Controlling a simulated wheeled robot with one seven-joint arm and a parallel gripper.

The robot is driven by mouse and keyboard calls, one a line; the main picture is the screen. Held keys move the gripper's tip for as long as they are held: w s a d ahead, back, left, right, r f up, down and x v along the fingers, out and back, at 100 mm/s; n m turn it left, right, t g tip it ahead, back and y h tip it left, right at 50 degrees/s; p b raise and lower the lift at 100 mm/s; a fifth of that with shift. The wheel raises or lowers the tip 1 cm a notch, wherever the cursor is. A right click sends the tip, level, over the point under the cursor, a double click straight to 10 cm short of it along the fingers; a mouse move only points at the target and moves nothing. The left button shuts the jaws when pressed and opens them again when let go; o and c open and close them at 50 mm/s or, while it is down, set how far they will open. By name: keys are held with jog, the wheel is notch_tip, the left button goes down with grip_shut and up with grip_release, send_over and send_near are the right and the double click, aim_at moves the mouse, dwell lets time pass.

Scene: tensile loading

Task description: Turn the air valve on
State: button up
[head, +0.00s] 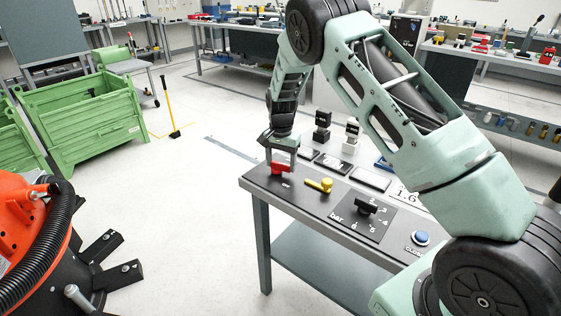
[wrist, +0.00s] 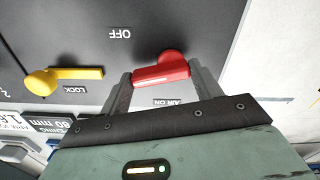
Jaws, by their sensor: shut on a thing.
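The air valve is a red lever handle (head: 281,168) at the far left corner of the dark table top in the head view. In the wrist view the red handle (wrist: 162,73) lies between the fingers, near a label "AIR ON"; an "OFF" label is farther away on the panel. My gripper (head: 281,163) points down at the handle and is shut on it. In the wrist view my gripper (wrist: 160,82) has one finger at each end of the handle's visible bar.
A yellow lock lever (head: 320,185) sits beside the red handle, marked "LOCK" in the wrist view. A black pressure knob (head: 366,206) and a blue button (head: 421,238) stand farther along the table. Black and white blocks (head: 322,127) stand behind. Open floor lies left of the table.

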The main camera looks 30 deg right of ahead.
jog(key=n, duration=0.2)
jog(key=shift+w+d+n, duration=0.2)
jog(key=shift+n, duration=0.2)
jog(key=n, duration=0.4)
jog(key=shift+w+d+n+p, duration=0.1)
jog(key=shift+w+n+p, duration=0.2)
jog(key=shift+p, duration=0.1)
jog(key=n, duration=0.4)
jog(key=shift+w, duration=0.25)
jog(key=shift+w+n+p, duration=0.2)
jog(key=shift+n+p, duration=0.2)
jog(key=shift+n, duration=1.4)
jog(key=o, duration=1)
jog(key=shift+r, duration=0.1)
notch_tip(320, 180, up, 17)
jog(key=shift+r+b, duration=0.15)
jog(key=shift+b, duration=0.3)
